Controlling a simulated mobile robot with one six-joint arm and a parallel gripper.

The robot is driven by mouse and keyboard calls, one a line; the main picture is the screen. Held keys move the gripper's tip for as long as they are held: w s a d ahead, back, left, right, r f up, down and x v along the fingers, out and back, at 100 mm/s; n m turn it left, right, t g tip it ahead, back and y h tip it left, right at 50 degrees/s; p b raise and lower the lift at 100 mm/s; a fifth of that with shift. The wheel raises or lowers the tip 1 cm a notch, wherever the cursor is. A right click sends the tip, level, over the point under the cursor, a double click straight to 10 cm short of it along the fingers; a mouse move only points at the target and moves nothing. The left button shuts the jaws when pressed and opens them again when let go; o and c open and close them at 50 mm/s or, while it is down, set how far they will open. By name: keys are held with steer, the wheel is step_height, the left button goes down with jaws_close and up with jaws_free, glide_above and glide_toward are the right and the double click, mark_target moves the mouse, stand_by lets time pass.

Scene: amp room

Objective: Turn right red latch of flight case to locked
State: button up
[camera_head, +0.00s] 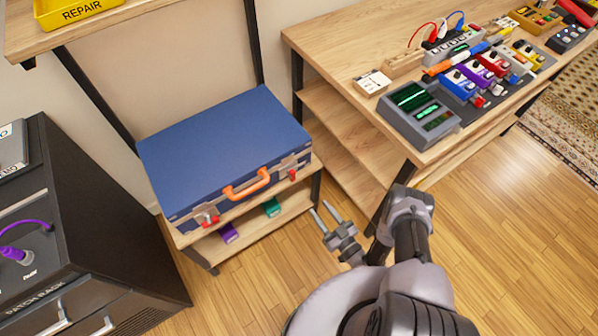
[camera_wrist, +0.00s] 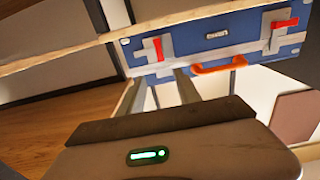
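The blue flight case (camera_head: 225,143) lies closed on a wooden shelf, with an orange handle (camera_head: 246,184) on its front. Its right red latch (camera_head: 293,174) is near the front right corner. The wrist view appears upside down; there this latch (camera_wrist: 157,48) is at the left of the case front, its red lever roughly upright. The left red latch (camera_head: 210,218) also shows in the wrist view (camera_wrist: 286,23), its lever lying more sideways. My gripper (camera_head: 319,207) is open and empty, apart from the case. In the wrist view its fingers (camera_wrist: 158,76) point toward the right latch.
The case's shelf (camera_head: 246,213) has purple and green items below. A wooden bench (camera_head: 345,50) with a grey scope and several pedals stands to the right, close to my arm. A black cabinet (camera_head: 90,230) stands at left. Floor in front is clear.

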mark_target(294, 176)
steer(key=b+x, duration=0.5)
steer(key=x, duration=1)
steer(key=shift+a+f, duration=0.15)
steer(key=shift+w+a+b, duration=0.3)
steer(key=shift+w+a, duration=0.05)
steer(key=shift+w, duration=0.25)
jaws_close()
